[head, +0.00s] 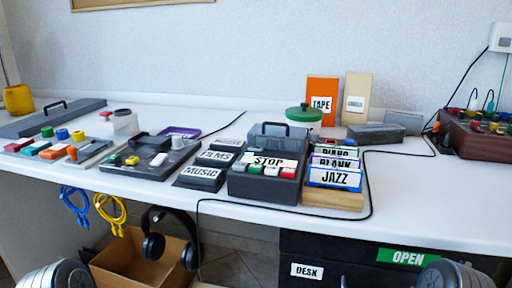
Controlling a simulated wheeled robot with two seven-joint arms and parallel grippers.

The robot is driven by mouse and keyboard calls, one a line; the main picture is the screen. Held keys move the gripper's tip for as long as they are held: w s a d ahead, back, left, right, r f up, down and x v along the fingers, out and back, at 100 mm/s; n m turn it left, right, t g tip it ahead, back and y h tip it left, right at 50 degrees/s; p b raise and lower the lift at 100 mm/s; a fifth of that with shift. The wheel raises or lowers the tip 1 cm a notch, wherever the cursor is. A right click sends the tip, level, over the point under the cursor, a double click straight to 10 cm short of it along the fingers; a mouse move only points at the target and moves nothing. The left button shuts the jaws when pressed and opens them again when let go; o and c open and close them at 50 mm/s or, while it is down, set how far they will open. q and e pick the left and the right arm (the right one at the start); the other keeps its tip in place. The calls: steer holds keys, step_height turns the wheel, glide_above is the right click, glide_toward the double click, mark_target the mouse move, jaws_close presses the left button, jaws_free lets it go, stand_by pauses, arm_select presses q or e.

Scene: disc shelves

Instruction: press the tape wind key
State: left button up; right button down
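A dark grey tape machine (262,190) with a raised handle stands near the front edge of the white table, right of centre. A white label reading STOP (269,161) is on its top. A row of small keys lies along its front: a green key (254,169), pale keys (271,171) and a red key (288,172). I cannot tell by markings which key is wind. Parts of my arms show at the bottom corners; neither gripper is in view, and nothing of mine touches the keys.
Disc sleeves labelled JAZZ (335,177) stand close right of the machine; flat cases labelled MUSIC (201,173) lie left. A black cable (370,190) loops along the front edge. An orange TAPE box (322,91) stands behind. Headphones (169,238) hang below the edge.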

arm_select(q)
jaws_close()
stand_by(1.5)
